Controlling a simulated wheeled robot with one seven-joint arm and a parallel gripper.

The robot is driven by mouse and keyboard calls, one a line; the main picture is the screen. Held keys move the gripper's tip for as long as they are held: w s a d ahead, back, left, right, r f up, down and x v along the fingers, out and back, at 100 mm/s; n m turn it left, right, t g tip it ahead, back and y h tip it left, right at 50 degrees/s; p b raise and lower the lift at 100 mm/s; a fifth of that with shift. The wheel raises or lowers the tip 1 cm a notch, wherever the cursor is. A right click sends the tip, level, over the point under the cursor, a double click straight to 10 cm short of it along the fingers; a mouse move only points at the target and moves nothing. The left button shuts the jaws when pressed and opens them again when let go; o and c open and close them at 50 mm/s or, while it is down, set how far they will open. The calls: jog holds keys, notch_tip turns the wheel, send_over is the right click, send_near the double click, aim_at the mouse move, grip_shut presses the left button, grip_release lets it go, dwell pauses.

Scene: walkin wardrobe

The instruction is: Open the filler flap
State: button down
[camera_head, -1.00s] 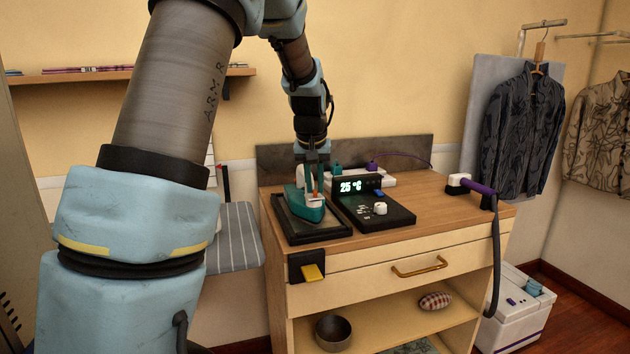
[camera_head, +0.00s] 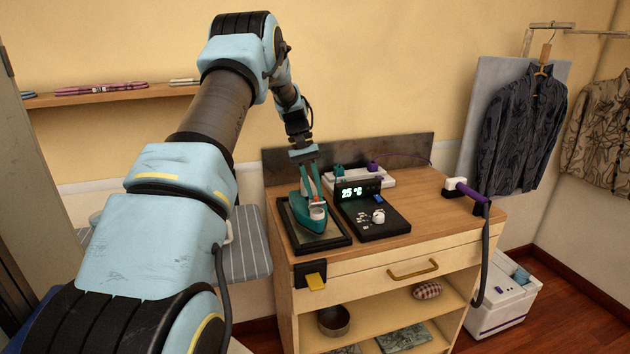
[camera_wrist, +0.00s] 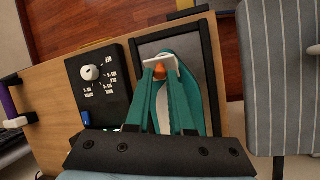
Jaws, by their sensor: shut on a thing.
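A teal and white steam iron (camera_head: 313,222) rests on a black-framed pad (camera_head: 335,241) at the left of the wooden cabinet top. In the wrist view the iron's teal body (camera_wrist: 194,62) shows around and beyond my fingers. My gripper (camera_head: 314,196) points down at the iron from above. In the wrist view my gripper (camera_wrist: 160,77) has its teal fingertips closed on a small orange part (camera_wrist: 160,70), apparently the filler flap. A white piece (camera_wrist: 168,58) of the iron sits just past the fingertips. How far the flap is raised is hard to tell.
A black control unit (camera_head: 373,217) with a white knob and a lit display stands right of the pad. A purple-handled hose tool (camera_head: 463,187) lies at the cabinet's right end. A striped board (camera_head: 247,252) is to the left. Clothes (camera_head: 515,127) hang at right.

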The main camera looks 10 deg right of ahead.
jog(key=shift+w+g+p, duration=0.25)
jog(key=shift+g+p, duration=0.05)
jog(key=shift+g, duration=0.1)
jog(key=c, duration=0.8)
grip_release()
jog(key=shift+b+v, duration=1.65)
jog(key=shift+v, duration=3.75)
jog(key=shift+f, duration=0.1)
